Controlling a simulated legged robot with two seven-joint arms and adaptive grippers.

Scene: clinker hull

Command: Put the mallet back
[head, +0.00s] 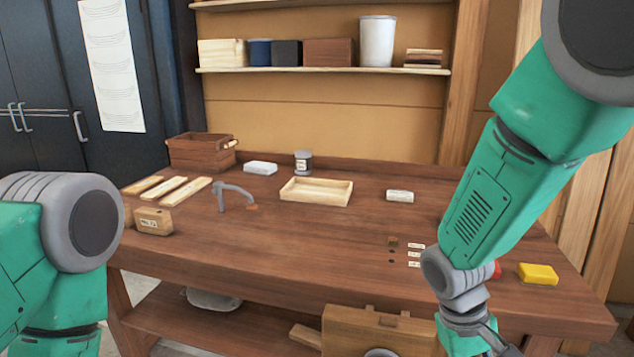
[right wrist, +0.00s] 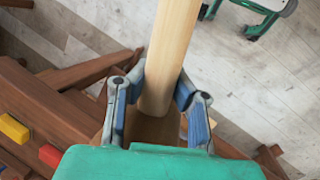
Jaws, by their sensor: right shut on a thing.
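The mallet (right wrist: 168,60) shows in the right wrist view as a pale round wooden shaft running from the top edge down between my right fingers, with a browner wooden part at its lower end. My right gripper (right wrist: 160,88) is shut on the pale shaft. In the head view, my right gripper (head: 492,345) is low at the front edge of the bench and partly cut off by the frame; the mallet cannot be made out there. My left arm enters at the left, but its gripper is outside the frame.
The bench (head: 310,245) has small dark holes beside white labels (head: 415,255) near its front right. A yellow block (head: 538,273) lies right of them. A pale tray (head: 317,191), grey clamp-like tool (head: 232,190) and wooden crate (head: 202,152) stand farther back. A wooden case (head: 375,330) is below the front edge.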

